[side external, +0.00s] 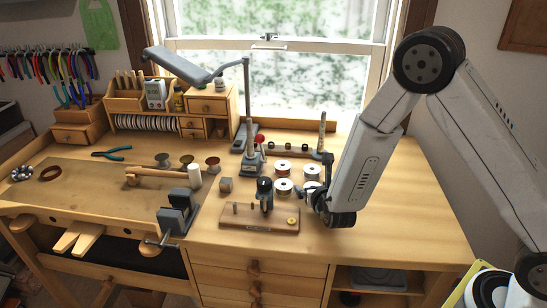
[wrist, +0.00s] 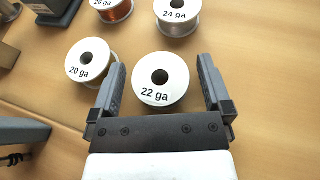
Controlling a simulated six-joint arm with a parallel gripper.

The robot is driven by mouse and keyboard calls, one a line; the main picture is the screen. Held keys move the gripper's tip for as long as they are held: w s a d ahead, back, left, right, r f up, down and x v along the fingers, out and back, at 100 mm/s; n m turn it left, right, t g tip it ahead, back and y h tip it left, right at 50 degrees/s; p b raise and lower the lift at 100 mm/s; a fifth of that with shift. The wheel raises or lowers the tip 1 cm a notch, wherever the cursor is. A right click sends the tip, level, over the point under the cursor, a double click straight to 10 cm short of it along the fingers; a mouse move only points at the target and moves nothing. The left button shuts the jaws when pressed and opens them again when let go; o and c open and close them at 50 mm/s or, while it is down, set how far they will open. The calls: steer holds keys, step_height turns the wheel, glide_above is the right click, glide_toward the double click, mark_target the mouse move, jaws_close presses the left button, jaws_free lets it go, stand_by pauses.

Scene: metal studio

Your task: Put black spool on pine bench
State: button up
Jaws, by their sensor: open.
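No spool shows plainly as black. A white-faced spool marked "22 ga" (wrist: 160,78) stands upright between the fingers of my open gripper (wrist: 162,66); its wire is hidden from above, so I cannot tell its colour. In the side view my gripper (side external: 314,196) is low over the bench at this spool, partly covering it. A "20 ga" spool (wrist: 88,62) with yellowish wire stands just outside the left finger. The pine bench (side external: 400,215) is light wood and has bare top at the right and front.
A "26 ga" copper spool (side external: 283,167) and a "24 ga" silvery spool (side external: 311,172) stand behind. A wooden block with a small tool (side external: 258,222) lies at the front left of the spools. A lamp (side external: 247,100) and a vise (side external: 178,213) stand further left.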

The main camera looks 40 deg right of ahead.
steer(key=v, duration=1.2)
steer(key=shift+r, duration=0.2)
steer(key=shift+d, duration=0.1)
